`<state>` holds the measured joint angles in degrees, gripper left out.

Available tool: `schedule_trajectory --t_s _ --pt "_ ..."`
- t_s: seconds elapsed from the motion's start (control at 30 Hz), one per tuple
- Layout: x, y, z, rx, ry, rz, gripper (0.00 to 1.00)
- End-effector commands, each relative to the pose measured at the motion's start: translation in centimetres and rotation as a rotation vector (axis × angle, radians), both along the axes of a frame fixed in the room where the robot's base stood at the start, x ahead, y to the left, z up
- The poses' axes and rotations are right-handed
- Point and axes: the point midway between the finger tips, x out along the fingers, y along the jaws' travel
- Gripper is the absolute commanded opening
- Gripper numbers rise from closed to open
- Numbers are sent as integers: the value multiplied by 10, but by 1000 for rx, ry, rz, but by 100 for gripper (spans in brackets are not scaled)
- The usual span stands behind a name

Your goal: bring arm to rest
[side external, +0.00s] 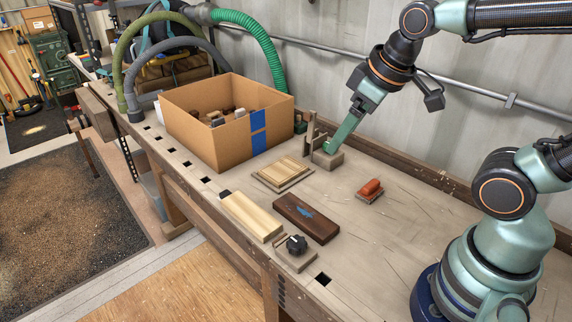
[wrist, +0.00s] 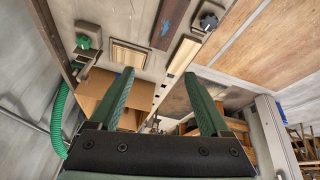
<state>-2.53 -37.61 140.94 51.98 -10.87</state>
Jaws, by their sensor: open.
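My gripper (side external: 331,146) hangs from the arm over the back of the bench, pointing down and left. The wrist view shows its two green fingers (wrist: 160,78) spread apart with nothing held between them. In the side view the fingertips overlap a small grey-brown block (side external: 328,160). In the wrist view a block with a green knob (wrist: 84,42) lies off to the upper left, outside the fingers. I cannot tell how high the fingertips are above the bench.
An open cardboard box (side external: 190,133) with small items inside stands left of my gripper. A slatted wooden panel (side external: 283,173), dark plank (side external: 305,218), pale plank (side external: 250,215), black-knobbed piece (side external: 297,246) and orange-topped block (side external: 371,188) lie on the bench. The right of the bench is mostly clear.

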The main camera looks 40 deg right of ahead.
Motion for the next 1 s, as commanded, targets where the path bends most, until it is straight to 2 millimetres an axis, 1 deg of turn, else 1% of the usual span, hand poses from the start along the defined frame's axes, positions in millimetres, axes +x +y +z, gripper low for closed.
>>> schedule_trajectory --t_s 0.03,0.1,0.2,1.0 --pt "-2 -5 4 26 -24 -71 81" --pt "-4 -10 6 57 -44 -147 81" --pt "-6 -13 8 81 -58 -204 81" --pt "-6 -13 8 83 -59 -210 81"
